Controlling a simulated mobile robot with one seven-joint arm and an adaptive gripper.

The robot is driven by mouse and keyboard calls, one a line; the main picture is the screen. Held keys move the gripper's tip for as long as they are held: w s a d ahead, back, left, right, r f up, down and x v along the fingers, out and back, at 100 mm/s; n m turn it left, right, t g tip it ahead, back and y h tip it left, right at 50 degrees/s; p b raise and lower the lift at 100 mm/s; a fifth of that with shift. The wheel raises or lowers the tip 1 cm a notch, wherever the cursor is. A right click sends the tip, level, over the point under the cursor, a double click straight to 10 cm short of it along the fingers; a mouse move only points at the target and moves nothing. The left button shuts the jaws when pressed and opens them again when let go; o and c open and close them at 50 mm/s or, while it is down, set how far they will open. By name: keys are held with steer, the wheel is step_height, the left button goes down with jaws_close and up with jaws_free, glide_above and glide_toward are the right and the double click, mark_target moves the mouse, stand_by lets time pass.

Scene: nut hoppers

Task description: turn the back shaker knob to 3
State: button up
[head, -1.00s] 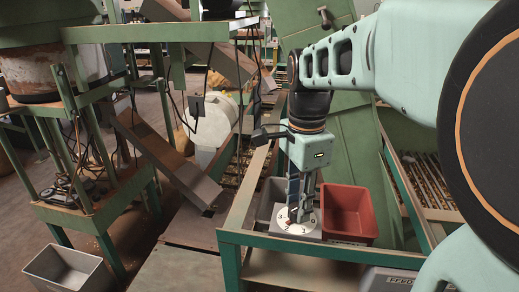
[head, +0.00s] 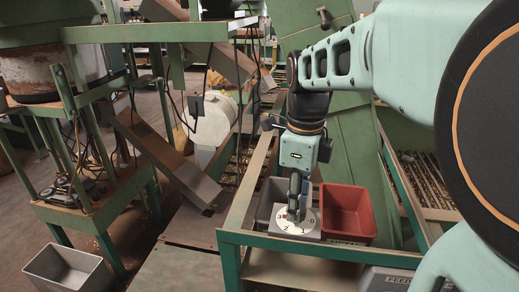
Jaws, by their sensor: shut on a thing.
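The shaker knob sits at the centre of a white round dial (head: 287,224) with dark numbers, on a grey box (head: 313,236) at the front of the green frame. My gripper (head: 294,212) points down over the dial and is shut on the knob, which is mostly hidden behind the fingers. A few digits show at the dial's rim, but I cannot read for certain which number the knob points to.
A red bin (head: 347,212) stands just right of the dial, and a grey bin (head: 272,192) is behind it. The green frame rail (head: 330,250) runs in front. A grey metal bin (head: 68,272) stands at the lower left.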

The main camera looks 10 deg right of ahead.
steer(key=shift+o, duration=0.2)
steer(key=shift+m, duration=0.3)
steer(key=o, duration=1.1)
step_height(320, 180, up, 12)
steer(key=shift+r, duration=0.1)
